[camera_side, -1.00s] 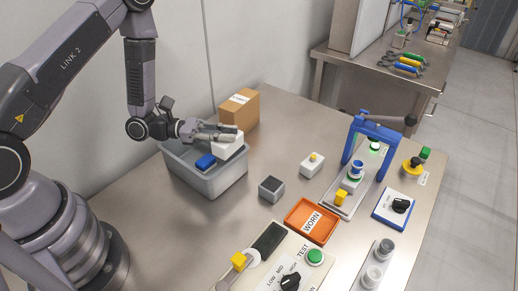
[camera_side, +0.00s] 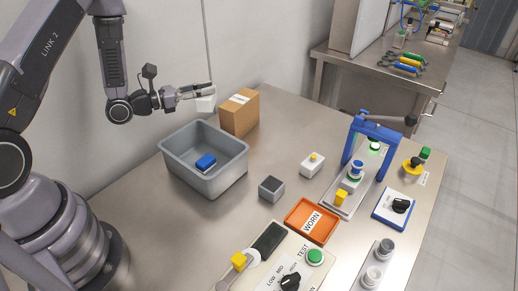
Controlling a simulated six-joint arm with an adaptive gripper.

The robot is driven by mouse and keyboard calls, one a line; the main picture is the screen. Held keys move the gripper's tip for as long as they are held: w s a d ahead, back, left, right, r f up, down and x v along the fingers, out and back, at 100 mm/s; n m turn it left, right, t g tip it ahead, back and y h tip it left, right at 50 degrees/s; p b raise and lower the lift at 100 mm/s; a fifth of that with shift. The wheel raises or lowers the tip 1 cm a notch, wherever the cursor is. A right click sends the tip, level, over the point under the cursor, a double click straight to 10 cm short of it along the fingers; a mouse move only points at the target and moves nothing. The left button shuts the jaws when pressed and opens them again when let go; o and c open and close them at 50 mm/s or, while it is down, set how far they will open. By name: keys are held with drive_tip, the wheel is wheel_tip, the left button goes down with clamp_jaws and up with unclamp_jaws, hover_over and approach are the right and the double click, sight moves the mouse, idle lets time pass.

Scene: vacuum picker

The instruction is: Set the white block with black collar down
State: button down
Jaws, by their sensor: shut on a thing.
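My gripper (camera_side: 200,91) is shut on a white block (camera_side: 206,104). It holds the block in the air, in front of the wall and above the back of the grey bin and the cardboard box. Only the lower part of the block shows below the fingers. I cannot make out a black collar on it at this size.
A grey bin (camera_side: 170,157) holds a blue block (camera_side: 205,161). A cardboard box (camera_side: 239,112) stands behind it.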

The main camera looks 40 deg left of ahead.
drive_tip(key=s+d+f+m+g+h, duration=0.6)
drive_tip(key=s+d+f+h, duration=0.15)
drive_tip(key=d, duration=0.25)
drive_tip(key=m+g+h, duration=0.2)
drive_tip(key=m+g, duration=0.3)
drive_tip(key=g, duration=0.4)
hover_over(212, 238)
wheel_tip(212, 238, down, 6)
wheel_tip(212, 238, down, 6)
drive_tip(key=shift+r, duration=0.1)
drive_tip(key=shift+f+t, duration=0.35)
drive_tip(key=shift+t, duration=0.05)
drive_tip(key=shift+f, duration=0.1)
drive_tip(key=c, duration=1)
unclamp_jaws()
drive_tip(key=shift+c, duration=0.2)
